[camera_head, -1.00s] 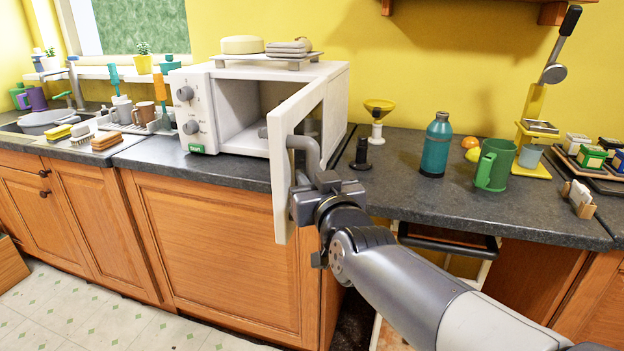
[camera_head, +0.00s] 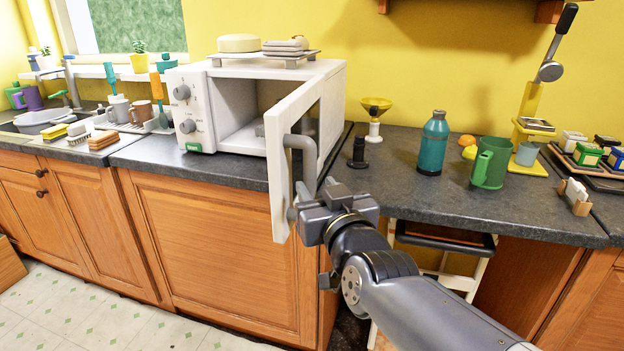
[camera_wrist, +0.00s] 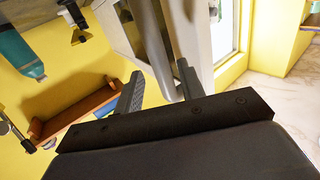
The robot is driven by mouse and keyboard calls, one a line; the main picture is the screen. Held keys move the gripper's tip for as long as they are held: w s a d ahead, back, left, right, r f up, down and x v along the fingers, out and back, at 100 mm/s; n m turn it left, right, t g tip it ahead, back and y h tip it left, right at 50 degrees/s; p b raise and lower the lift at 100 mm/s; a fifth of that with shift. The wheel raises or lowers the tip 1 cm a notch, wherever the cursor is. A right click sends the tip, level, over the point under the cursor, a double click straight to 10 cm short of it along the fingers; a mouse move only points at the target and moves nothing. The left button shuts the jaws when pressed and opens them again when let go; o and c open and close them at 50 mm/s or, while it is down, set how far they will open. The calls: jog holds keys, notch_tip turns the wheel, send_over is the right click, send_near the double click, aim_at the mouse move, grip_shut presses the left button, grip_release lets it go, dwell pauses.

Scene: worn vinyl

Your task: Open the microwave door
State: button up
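The white microwave (camera_head: 178,108) stands on the counter with its door (camera_head: 285,150) swung wide open toward me, its cavity exposed. The curved grey handle (camera_head: 305,150) is on the door's outer face and also shows in the wrist view (camera_wrist: 188,40). My gripper (camera_head: 302,200) is at the lower end of the handle, close to the door's free edge. In the wrist view my gripper (camera_wrist: 158,90) has its two fingers spread apart, with a gap between the left finger and the handle. The handle's end lies near the right finger; whether they touch is unclear.
A teal bottle (camera_head: 433,143), a green mug (camera_head: 491,162) and a yellow funnel (camera_head: 376,104) stand on the counter to the right. A dark-seated stool (camera_head: 445,238) is below the counter beside my arm.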

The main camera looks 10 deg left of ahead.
aim_at(312, 182)
jog(key=shift+p+v, duration=0.45)
jog(key=shift+v, duration=2.5)
jog(key=shift+w, duration=0.1)
jog(key=shift+b+x, duration=0.6)
jog(key=shift+x, duration=4.8)
jog(key=shift+f, duration=0.15)
